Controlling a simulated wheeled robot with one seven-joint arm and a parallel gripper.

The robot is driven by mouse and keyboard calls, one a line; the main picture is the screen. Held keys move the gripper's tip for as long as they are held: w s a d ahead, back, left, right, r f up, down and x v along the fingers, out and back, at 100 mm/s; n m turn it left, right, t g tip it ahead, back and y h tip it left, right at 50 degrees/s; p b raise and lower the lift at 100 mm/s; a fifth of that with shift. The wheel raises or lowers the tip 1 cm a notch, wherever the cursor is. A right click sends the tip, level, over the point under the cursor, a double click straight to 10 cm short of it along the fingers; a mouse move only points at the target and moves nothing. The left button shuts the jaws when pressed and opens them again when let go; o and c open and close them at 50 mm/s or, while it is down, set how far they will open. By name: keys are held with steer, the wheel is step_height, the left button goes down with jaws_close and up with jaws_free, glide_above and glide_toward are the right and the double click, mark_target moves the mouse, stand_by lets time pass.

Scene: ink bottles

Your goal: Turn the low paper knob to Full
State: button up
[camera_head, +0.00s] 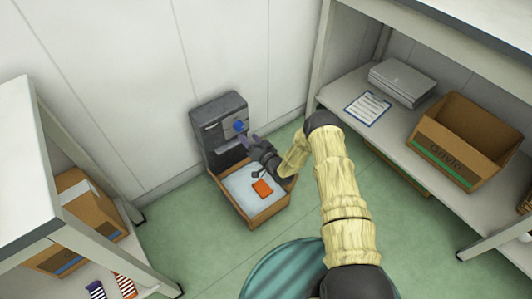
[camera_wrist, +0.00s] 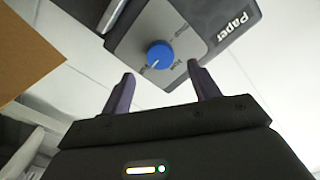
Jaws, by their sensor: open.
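The paper knob (camera_wrist: 160,54) is a round blue dial on the grey face of a dark unit (camera_wrist: 210,22) marked "Paper". Its white mark points to the lower left in the wrist view; the small labels around it are too blurred to read surely. In the head view the blue knob (camera_head: 239,126) sits on the front of the dark unit (camera_head: 207,112) against the wall. My gripper (camera_wrist: 160,74) is open and empty, its two fingertips on either side of the knob's line but apart from it. It also shows in the head view (camera_head: 251,141), just right of and below the knob.
A cardboard box (camera_head: 254,222) with a white lining and an orange card (camera_head: 262,187) stands below the unit, under my gripper. A shelf at right holds a clipboard (camera_head: 368,108), a grey stack (camera_head: 402,82) and an open carton (camera_head: 468,140). Another shelf stands at left.

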steer(key=p+v, duration=0.3)
steer(key=v, duration=0.8)
steer(key=shift+w, duration=0.1)
